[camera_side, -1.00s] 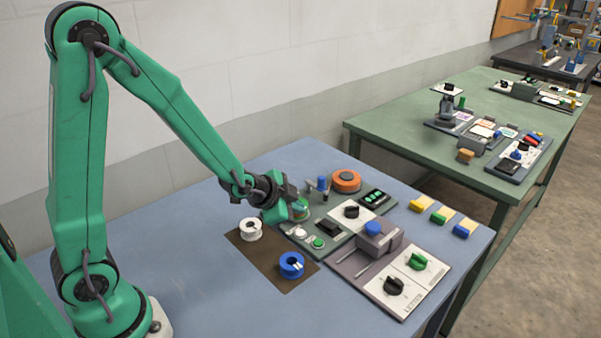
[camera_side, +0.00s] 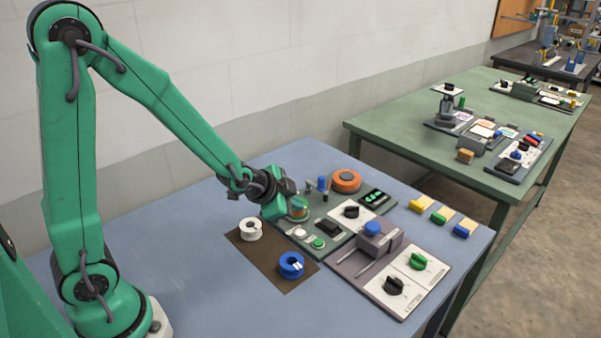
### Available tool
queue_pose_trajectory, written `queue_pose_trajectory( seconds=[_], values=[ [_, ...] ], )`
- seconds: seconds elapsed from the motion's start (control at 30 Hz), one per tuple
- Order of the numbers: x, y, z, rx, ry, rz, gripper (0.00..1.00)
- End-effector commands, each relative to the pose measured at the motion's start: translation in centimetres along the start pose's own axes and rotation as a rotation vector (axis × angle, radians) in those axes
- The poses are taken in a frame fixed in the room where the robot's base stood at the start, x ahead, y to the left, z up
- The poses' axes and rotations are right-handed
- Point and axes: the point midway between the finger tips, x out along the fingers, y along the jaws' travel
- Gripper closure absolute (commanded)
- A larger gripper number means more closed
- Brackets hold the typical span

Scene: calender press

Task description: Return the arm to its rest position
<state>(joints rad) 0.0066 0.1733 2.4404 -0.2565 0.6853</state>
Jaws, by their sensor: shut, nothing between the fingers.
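My green arm reaches over the blue table (camera_side: 200,290) from the left. My gripper (camera_side: 297,210) is at its end, over the near left part of the green control panel (camera_side: 338,238). It is shut and I see nothing held in it. A small green and orange part of the panel shows right by the fingertips; I cannot tell whether they touch. The fingers partly hide that corner of the panel.
A white spool (camera_side: 250,229) and a blue spool (camera_side: 291,265) lie on a dark mat (camera_side: 262,262). A grey press unit (camera_side: 374,240) with knobs, an orange disc (camera_side: 346,180) and coloured blocks (camera_side: 440,215) stand right. The table's front left is clear.

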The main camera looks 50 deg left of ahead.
Motion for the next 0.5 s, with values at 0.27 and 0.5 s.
queue_pose_trajectory(
  seconds=[0.27, 0.5],
  values=[
    [-4.1, -0.8, -0.9, -0.115, -0.034, 0.023, 1.0],
    [-8.9, -1.0, -1.1, -0.248, -0.083, 0.05, 1.0]
  ],
)
